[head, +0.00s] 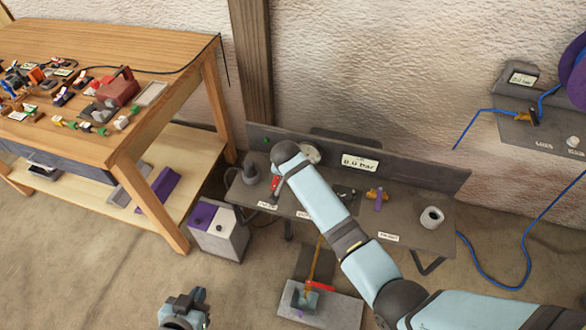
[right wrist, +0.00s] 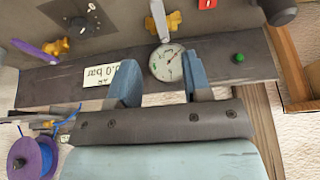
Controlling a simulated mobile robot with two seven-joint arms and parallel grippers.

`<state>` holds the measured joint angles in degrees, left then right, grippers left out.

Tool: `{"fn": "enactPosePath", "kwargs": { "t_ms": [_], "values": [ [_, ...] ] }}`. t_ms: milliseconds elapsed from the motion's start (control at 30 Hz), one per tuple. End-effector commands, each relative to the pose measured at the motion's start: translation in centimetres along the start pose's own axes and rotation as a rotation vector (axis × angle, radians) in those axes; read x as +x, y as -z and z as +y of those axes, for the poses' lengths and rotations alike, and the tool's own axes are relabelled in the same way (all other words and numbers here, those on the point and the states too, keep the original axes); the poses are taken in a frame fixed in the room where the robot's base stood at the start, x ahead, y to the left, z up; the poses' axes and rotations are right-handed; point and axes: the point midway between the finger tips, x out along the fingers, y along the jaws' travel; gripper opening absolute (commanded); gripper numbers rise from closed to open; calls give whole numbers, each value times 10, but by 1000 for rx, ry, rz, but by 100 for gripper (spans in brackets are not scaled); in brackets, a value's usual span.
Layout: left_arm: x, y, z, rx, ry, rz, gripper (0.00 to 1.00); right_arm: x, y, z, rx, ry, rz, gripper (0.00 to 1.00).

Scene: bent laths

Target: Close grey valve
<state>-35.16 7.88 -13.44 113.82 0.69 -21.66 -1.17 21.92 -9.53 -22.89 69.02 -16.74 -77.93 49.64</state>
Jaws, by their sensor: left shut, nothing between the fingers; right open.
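The grey valve shows in the right wrist view as a grey lever (right wrist: 159,20) on a yellow body (right wrist: 170,24), just beyond the round gauge (right wrist: 166,63). In the head view my right arm covers most of that area, and I cannot make out the lever there. My right gripper (right wrist: 158,67) is open and empty. In the wrist view its blue fingers appear on either side of the gauge, with the grey lever beyond them. My left gripper (head: 196,294) is shut and empty, low over the floor at the bottom of the head view.
The grey panel bench (head: 445,232) carries a red handle (head: 275,183), a purple-handled valve (head: 379,201), a white roll (head: 432,217) and a 0.0 bar display (head: 360,163). A green button (right wrist: 239,58) is near the gauge. A cluttered wooden table (head: 150,52) stands left.

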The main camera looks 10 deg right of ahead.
Motion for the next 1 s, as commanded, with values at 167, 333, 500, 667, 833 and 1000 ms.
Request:
{"fn": "enactPosePath", "kwargs": {
  "t_ms": [167, 333, 500, 667, 833, 1000],
  "values": [
    [-2, 2, 0, 1, -1, 0, 0, -25, 0, 0, 2, 1, 0, 45],
    [-2, 4, 0, 1, -1, 4, 0, -33, 0, 0, 1, 0, 0, 45],
    [-3, 7, 0, 1, -1, 9, 0, -33, 0, 0, 1, 0, 0, 45],
    [-3, 7, 0, 1, -1, 10, 0, -33, 0, 0, 1, 0, 0, 45],
    [-3, 7, 0, 1, -1, 10, 0, -33, 0, 0, 1, 0, 0, 45],
    [-2, 8, -1, 2, 0, 12, 0, -32, 0, 0, 1, 0, -1, 45]
  ]
}}
